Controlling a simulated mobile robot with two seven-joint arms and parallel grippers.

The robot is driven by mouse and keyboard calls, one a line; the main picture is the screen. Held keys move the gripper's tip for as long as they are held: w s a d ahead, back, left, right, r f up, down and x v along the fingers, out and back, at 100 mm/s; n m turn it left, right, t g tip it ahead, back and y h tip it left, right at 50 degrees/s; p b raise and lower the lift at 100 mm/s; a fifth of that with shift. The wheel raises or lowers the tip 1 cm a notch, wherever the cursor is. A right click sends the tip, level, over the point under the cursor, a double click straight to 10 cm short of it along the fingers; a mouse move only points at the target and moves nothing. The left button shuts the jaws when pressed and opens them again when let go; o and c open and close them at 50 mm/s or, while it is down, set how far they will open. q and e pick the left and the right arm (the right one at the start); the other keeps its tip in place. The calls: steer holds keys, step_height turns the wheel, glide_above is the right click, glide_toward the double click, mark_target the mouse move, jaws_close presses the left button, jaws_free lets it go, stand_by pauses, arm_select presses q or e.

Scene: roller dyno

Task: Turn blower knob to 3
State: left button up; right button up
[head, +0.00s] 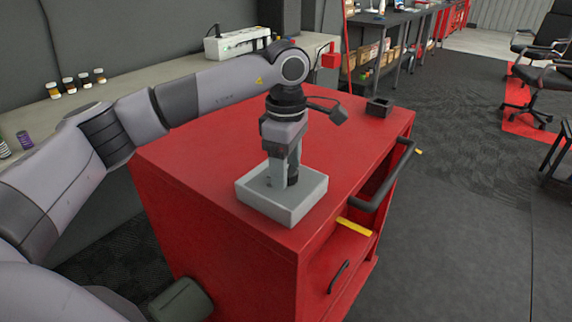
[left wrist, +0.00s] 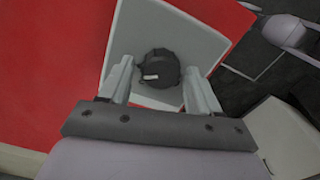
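The blower control is a light grey box (head: 283,207) on the red cabinet top, and the box also shows in the left wrist view (left wrist: 123,48). Its black round knob (left wrist: 158,69) has a white mark on its left side. In the head view the knob is mostly hidden by my gripper. My left gripper (head: 283,181) points down over the box. In the left wrist view its two fingers (left wrist: 157,80) are apart, one at each side of the knob. I see no clear finger contact with the knob. My right gripper is not in view.
The red cabinet (head: 205,185) has a black handle (head: 385,185) and a yellow item (head: 354,226) at its right side. A small black open box (head: 379,107) stands at its back corner. A bench with small bottles (head: 76,84) lies behind. Office chairs (head: 545,75) stand far right.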

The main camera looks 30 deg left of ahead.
arm_select(q)
steer(key=shift+r, duration=0.1)
step_height(320, 180, up, 7)
stand_by(0.7)
steer(key=shift+s, duration=0.1)
